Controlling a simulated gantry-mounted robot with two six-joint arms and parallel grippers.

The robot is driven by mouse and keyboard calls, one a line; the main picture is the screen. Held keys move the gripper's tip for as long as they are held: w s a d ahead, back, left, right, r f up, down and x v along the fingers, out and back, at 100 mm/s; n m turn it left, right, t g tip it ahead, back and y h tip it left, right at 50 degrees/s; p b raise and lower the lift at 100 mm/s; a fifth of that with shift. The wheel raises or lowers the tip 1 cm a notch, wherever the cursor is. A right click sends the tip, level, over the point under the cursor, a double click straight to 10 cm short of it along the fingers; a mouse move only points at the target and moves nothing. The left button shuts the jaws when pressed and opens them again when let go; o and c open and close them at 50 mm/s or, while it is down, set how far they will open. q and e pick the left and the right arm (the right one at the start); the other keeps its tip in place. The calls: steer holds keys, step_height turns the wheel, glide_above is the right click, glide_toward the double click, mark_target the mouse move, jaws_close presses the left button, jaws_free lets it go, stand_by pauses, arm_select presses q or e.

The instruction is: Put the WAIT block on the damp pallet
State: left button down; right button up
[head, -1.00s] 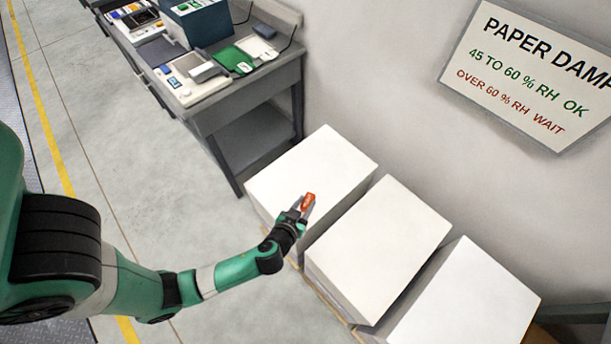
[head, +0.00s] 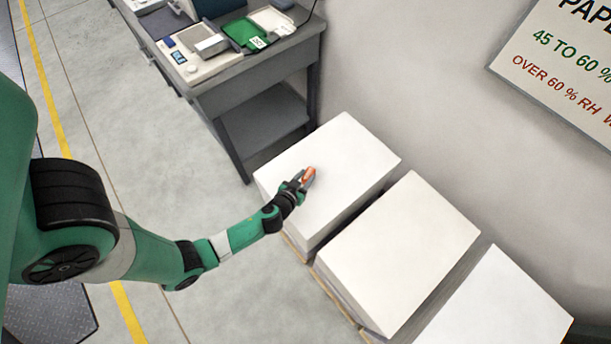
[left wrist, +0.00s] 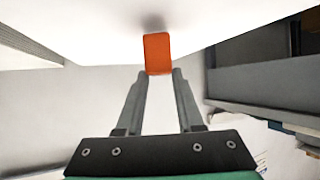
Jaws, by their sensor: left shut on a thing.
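My left gripper (head: 304,181) is shut on a small orange-red block (head: 309,174), and the arm reaches in from the left. In the left wrist view the block (left wrist: 157,52) sits between the fingertips, with a soft shadow beyond it on the white paper. The gripper and block are over the leftmost white paper stack (head: 345,140); I cannot tell whether the block touches it. A middle stack (head: 405,250) and a right stack (head: 500,305) stand beside it on pallets. No lettering is readable on the block, and no label marks a stack as damp. My right gripper is not in view.
A grey bench (head: 265,75) stands behind the leftmost stack, with a green pad (head: 244,33) and a small device (head: 190,60) on it. A humidity sign (head: 565,75) hangs on the wall. Open floor lies left of the stacks.

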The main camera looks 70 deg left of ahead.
arm_select(q)
step_height(320, 180, down, 2)
steer(key=shift+a, duration=0.1)
steer(key=shift+d+r, duration=0.1)
steer(key=shift+d, duration=0.2)
steer(key=shift+a, duration=0.1)
steer(key=c, duration=0.5)
jaws_free()
steer(key=shift+c, duration=0.2)
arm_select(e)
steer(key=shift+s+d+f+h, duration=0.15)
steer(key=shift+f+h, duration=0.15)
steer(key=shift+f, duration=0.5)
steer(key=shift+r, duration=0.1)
arm_select(q)
steer(key=shift+s+d+r, duration=0.2)
steer(key=p+v, duration=0.2)
steer(key=v, duration=0.9)
steer(key=shift+s, duration=0.15)
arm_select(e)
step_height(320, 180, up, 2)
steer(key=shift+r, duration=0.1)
